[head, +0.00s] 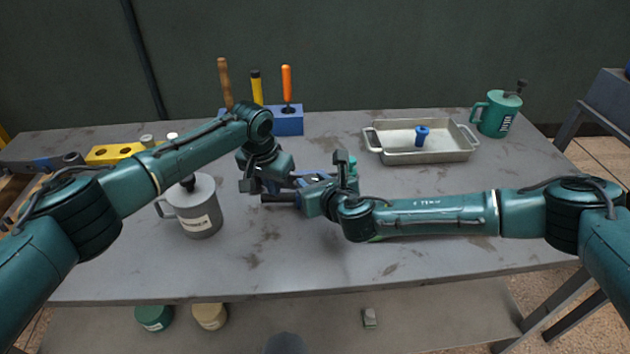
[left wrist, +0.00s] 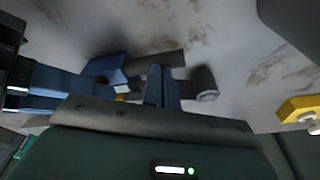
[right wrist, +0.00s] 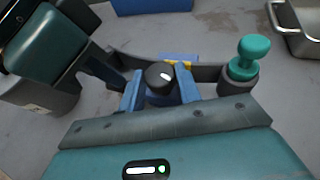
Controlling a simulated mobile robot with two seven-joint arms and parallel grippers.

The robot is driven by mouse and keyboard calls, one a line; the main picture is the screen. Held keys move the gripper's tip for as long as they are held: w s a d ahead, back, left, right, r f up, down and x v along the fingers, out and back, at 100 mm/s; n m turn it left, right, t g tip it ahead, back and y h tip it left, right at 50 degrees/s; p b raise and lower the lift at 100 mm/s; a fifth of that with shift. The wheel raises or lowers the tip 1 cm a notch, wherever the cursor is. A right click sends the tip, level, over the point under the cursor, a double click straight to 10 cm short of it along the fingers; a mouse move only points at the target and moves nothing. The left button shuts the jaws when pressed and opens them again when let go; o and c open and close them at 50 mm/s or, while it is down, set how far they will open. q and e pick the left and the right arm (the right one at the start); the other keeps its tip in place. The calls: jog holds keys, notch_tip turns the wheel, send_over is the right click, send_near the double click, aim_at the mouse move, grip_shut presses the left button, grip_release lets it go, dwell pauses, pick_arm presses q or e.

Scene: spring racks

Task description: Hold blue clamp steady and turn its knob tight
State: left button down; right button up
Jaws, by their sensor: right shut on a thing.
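The blue clamp (head: 312,178) lies mid-table, mostly hidden by my arms. In the right wrist view its dark knob (right wrist: 160,78), with a white mark, sits between the two blue fingers of my right gripper (right wrist: 160,92), which is shut on it. My left gripper (left wrist: 163,88) is at the clamp's other side; its blue fingers are close together beside a dark bar (left wrist: 160,62). I cannot tell whether they grip the bar. A blue block (left wrist: 105,68) shows at the bar's end.
A teal-topped post (right wrist: 253,58) stands beside the knob. A grey mug (head: 200,208) stands left of the grippers. A metal tray (head: 425,155) with a blue piece and a green mug (head: 497,115) are back right. A blue tool holder (head: 288,122) stands behind. The front right table is clear.

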jog(key=shift+a+m+t+h, duration=0.15)
jog(key=shift+m+t+h, duration=0.1)
jog(key=shift+m+h, duration=0.6)
jog(key=shift+a+m+t+h, duration=0.15)
jog(key=shift+m+t+h, duration=0.1)
jog(key=shift+m+h, duration=0.55)
jog(key=shift+h, duration=0.25)
jog(key=o, duration=1)
jog(key=v, duration=1.2)
jog(key=shift+r, duration=0.1)
jog(key=shift+c, duration=0.2)
